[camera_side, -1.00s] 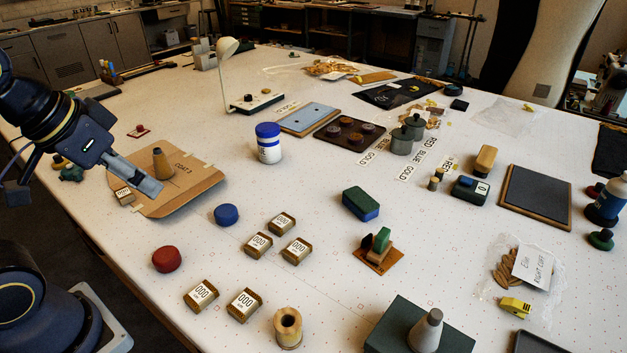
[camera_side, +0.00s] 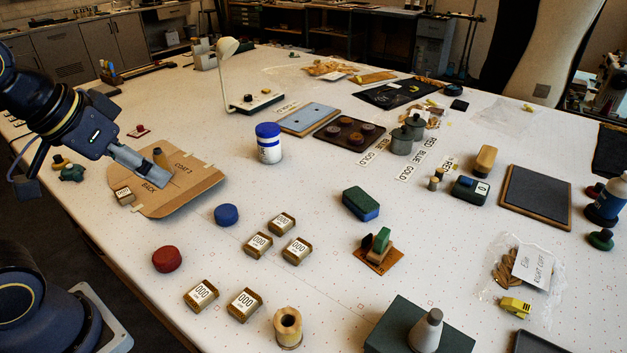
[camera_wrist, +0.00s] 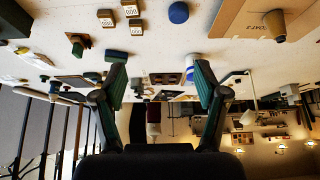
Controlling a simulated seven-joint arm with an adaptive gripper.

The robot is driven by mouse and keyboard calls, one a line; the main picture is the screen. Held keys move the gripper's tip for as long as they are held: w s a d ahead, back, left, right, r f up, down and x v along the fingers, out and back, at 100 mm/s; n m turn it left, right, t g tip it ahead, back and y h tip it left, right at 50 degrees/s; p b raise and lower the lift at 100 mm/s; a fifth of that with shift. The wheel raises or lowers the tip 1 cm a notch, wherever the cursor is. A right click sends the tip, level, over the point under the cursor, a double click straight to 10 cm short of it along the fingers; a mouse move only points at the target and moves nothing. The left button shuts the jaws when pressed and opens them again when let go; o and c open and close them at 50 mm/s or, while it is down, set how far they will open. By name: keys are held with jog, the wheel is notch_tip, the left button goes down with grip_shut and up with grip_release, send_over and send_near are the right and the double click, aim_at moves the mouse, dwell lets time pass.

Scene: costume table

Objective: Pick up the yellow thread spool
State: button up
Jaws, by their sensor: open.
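A tan-yellow cone-shaped spool (camera_side: 159,156) stands upright on the cardboard pattern piece (camera_side: 190,188) at the left of the table in the side view. Its lower part is hidden behind my gripper (camera_side: 148,171). A pale, hollow wooden-looking spool (camera_side: 288,330) stands at the front edge. In the wrist view my gripper (camera_wrist: 161,78) is open, with nothing between its fingers. There the cone-shaped spool (camera_wrist: 275,22) shows at the upper right, outside the fingers. I cannot tell the exact gap between gripper and cone in depth.
A blue disc (camera_side: 227,215), a red disc (camera_side: 166,259) and several labelled blocks (camera_side: 258,245) lie to the right and front. A white jar with a blue lid (camera_side: 268,145) stands behind.

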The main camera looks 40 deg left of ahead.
jog(key=w+d+f+m+h, duration=0.1)
jog(key=w+d+m+h, duration=0.2)
jog(key=d, duration=0.6)
jog(key=m+g, duration=0.3)
jog(key=m, duration=0.3)
send_near(288, 321)
jog(key=shift+w+d+f, duration=0.2)
jog(key=shift+d+f, duration=0.3)
jog(key=shift+w+d+f, duration=0.15)
jog(key=shift+d+f, duration=0.35)
jog(key=shift+f, duration=0.05)
jog(key=shift+x, duration=2.85)
jog(key=shift+s+a+f, duration=0.1)
jog(key=shift+s, duration=0.05)
jog(key=shift+c, duration=0.3)
jog(key=c, duration=1.2)
